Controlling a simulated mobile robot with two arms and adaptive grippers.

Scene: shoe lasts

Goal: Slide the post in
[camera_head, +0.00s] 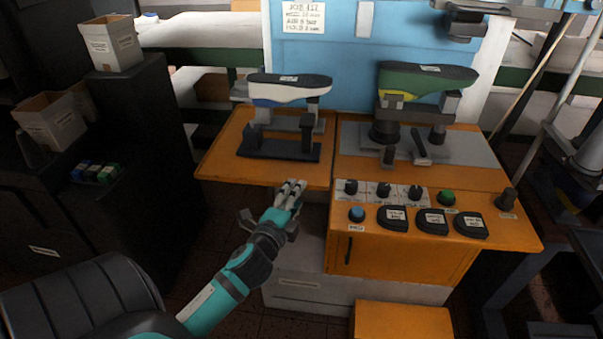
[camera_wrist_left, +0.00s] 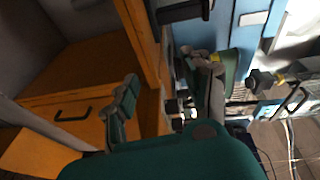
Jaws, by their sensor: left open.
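A shoe last with black top, white side and blue band (camera_head: 287,88) sits on a black stand with uprights (camera_head: 280,148) at the left of the orange bench. A green and yellow shoe last (camera_head: 425,78) sits on dark posts (camera_head: 440,130) over a grey plate at the right. A short black lever (camera_head: 421,145) leans by those posts. My left gripper (camera_head: 289,191) is open and empty in front of the bench edge, below the left stand. It also shows in the left wrist view (camera_wrist_left: 165,92), with its fingers apart and nothing between them. My right gripper is in neither view.
The bench's control panel (camera_head: 383,205) has several dials, buttons and black pads. A dark cabinet (camera_head: 140,120) with cardboard boxes stands at the left. A black chair (camera_head: 85,300) is at the lower left. A blue panel (camera_head: 370,40) backs the bench.

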